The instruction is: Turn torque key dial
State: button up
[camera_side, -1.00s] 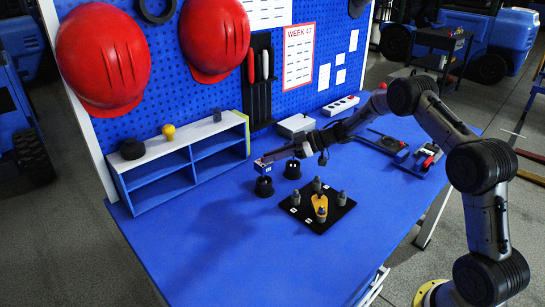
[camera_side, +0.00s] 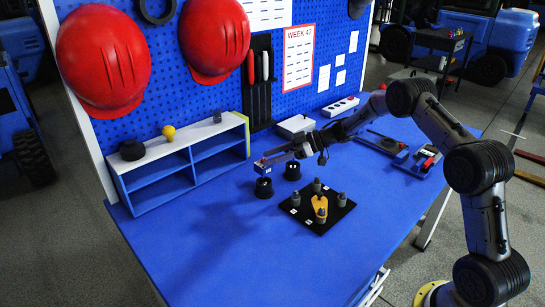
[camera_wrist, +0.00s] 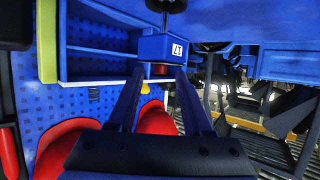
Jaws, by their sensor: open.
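The likely dial is an orange pointer-shaped piece (camera_side: 319,204) at the middle of a black square board (camera_side: 318,212). Several grey pegs stand around it, with small white labels on the board. My gripper (camera_side: 271,160) is left of and behind the board, away from the dial. A small blue block (camera_side: 262,169) is at its fingertips, above a black cup (camera_side: 264,187). In the wrist view the block (camera_wrist: 163,47) has a white number label and sits just beyond the two open fingers (camera_wrist: 160,78). I cannot tell whether the fingers touch it.
A second black cup (camera_side: 292,171) stands close by. A blue shelf unit (camera_side: 181,158) is behind on the left, with a yellow knob-like object (camera_side: 169,132) on top. Red helmets (camera_side: 104,58) hang on the pegboard. The front left of the blue table (camera_side: 225,260) is clear.

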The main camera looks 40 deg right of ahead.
jog(key=v, duration=1.4)
jog(key=shift+a, duration=0.1)
